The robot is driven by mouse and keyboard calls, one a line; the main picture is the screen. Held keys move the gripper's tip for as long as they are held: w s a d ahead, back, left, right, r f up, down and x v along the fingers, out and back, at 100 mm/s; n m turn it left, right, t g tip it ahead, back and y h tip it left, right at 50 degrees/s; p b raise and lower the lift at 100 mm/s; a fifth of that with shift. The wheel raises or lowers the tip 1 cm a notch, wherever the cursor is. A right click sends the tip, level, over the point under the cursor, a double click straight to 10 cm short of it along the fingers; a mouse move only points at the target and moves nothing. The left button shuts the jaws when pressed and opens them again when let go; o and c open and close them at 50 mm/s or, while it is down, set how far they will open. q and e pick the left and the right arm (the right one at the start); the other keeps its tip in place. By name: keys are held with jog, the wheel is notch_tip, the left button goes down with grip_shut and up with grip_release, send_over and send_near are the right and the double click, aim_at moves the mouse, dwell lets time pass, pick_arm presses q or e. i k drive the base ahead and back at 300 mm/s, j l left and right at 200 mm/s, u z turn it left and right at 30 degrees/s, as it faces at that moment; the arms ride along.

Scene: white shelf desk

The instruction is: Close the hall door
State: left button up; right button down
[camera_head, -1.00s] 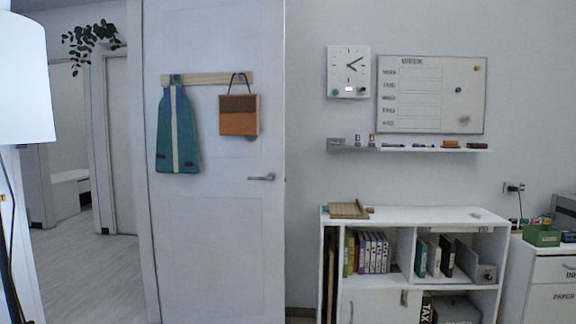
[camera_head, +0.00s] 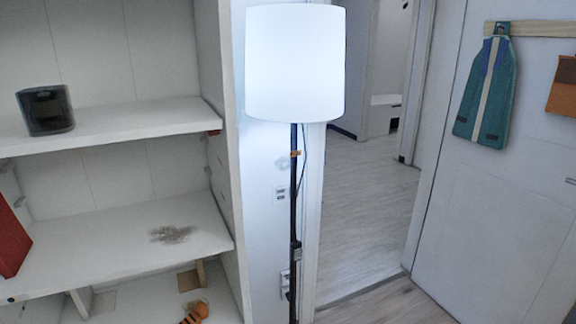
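The white hall door (camera_head: 478,200) stands open at the right of the head view, swung away from the doorway. A teal apron (camera_head: 486,95) and part of a brown bag (camera_head: 564,88) hang from a wooden rail (camera_head: 540,29) on it. Only the edge of its handle (camera_head: 571,181) shows at the right picture edge. The open doorway (camera_head: 362,200) shows the hall floor beyond. Neither of my grippers is in view.
A lit floor lamp (camera_head: 295,65) on a thin dark pole stands just left of the doorway. A white shelf unit (camera_head: 236,180) fills the left, with a dark cup (camera_head: 46,109) on it. Floor (camera_head: 390,303) before the doorway is clear.

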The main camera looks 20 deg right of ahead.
aim_at(498, 245)
jog(key=k+l, duration=0.1)
jog(key=l, duration=0.4)
jog(key=k+l, duration=0.1)
jog(key=l, duration=0.4)
jog(key=k+l, duration=0.1)
jog(key=l, duration=0.4)
jog(key=k+l, duration=0.15)
jog(key=l, duration=0.35)
jog(key=k+l+z, duration=0.1)
jog(key=l, duration=0.45)
jog(key=k+l, duration=0.1)
jog(key=l, duration=0.4)
